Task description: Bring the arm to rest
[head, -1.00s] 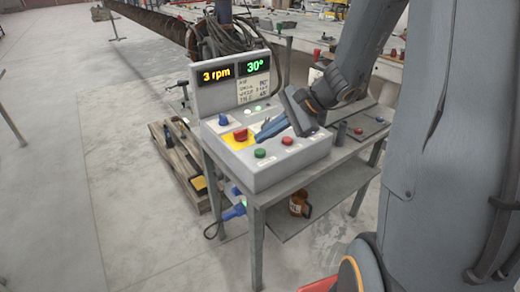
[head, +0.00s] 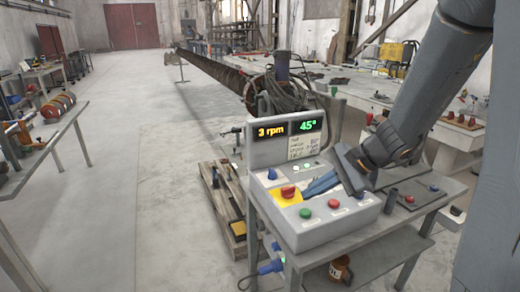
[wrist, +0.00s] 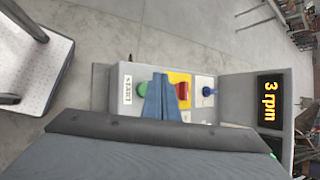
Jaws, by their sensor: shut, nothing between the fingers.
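My gripper (head: 307,194) is shut and empty, its blue fingers above the grey control box (head: 318,236). In the wrist view my gripper (wrist: 159,78) shows its fingertips together, between the green START button (wrist: 142,89) and the red mushroom button (wrist: 182,91) on its yellow plate. I cannot tell whether it touches the panel. The display reads 3 rpm (head: 271,129) and 45° (head: 308,125). My forearm reaches in from the upper right.
The box stands on a grey bench (head: 398,238) with a brown mug (head: 340,270) on its lower shelf. A wooden pallet (head: 226,212) lies left of it. A long auger (head: 215,68) stretches behind. The floor at left centre (head: 140,200) is clear.

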